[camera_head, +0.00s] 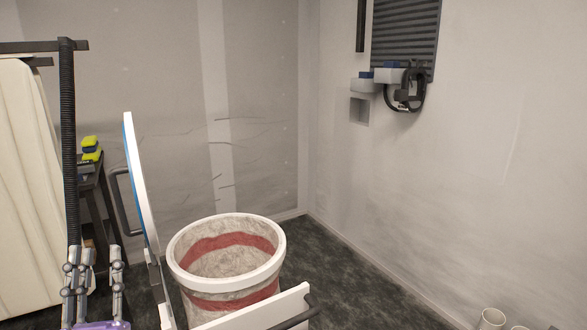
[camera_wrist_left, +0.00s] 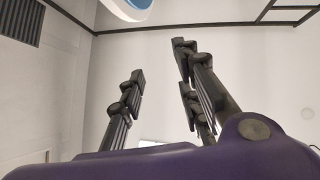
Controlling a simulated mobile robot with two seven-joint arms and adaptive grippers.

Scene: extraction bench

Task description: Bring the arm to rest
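My left gripper (camera_head: 96,262) shows at the lower left of the head view, with its grey jointed fingers pointing up from a purple body. The fingers stand apart with nothing between them. In the left wrist view the same gripper (camera_wrist_left: 160,66) has its dark fingers spread, with only pale wall or ceiling behind. It appears to touch nothing. My right gripper is in neither view.
A white-rimmed bin (camera_head: 225,260) with a red band stands right of the gripper, beside an upright white panel (camera_head: 142,190). A cream panel (camera_head: 25,190), a black hose (camera_head: 68,140) and a dark rack (camera_head: 92,190) are at left.

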